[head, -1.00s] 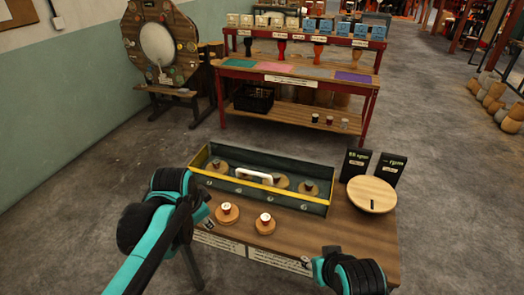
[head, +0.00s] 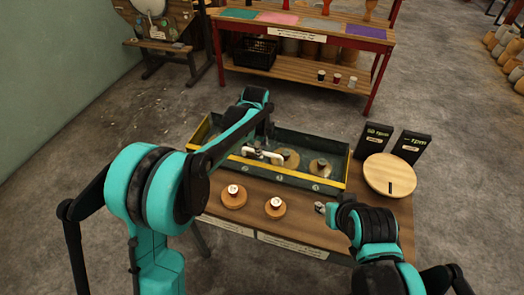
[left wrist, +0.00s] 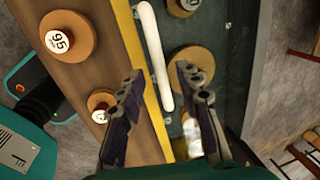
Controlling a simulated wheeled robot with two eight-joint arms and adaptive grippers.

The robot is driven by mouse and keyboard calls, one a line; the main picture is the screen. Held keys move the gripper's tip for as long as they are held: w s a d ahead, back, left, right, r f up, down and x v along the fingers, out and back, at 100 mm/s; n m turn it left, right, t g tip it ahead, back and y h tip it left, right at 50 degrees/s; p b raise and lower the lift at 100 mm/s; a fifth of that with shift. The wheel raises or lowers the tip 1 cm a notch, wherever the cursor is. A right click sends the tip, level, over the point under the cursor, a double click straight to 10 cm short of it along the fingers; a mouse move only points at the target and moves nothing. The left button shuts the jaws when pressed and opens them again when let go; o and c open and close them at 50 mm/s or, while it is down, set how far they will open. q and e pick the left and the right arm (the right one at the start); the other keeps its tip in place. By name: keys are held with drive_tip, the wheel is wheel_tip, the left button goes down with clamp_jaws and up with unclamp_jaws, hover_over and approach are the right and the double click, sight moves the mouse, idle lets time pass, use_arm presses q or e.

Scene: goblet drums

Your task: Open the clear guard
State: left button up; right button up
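A dark green box (head: 335,146) with a yellow front strip (head: 310,183) sits on the wooden table. The clear guard is hard to make out; its white handle (head: 272,157) shows above the front part of the box, and the guard looks closed. My left gripper (head: 264,148) is over the box at the handle. In the left wrist view the left gripper (left wrist: 160,72) is open, with the white handle (left wrist: 154,50) between its fingers, apparently not clamped. My right gripper (head: 322,207) is near the table's front right part; its finger opening is too small to tell.
Wooden discs (head: 287,158) sit inside the box. Two more discs, the left one (head: 233,197) and the right one (head: 275,207), are in front of it. A round wooden plate (head: 390,175) and two black signs (head: 375,138) stand at the right. A red-framed bench (head: 300,75) is behind.

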use_arm(q)
drive_tip(key=shift+w+f, duration=0.15)
drive_tip(key=shift+f, duration=0.85)
clamp_jaws()
drive_tip(key=shift+r, duration=0.1)
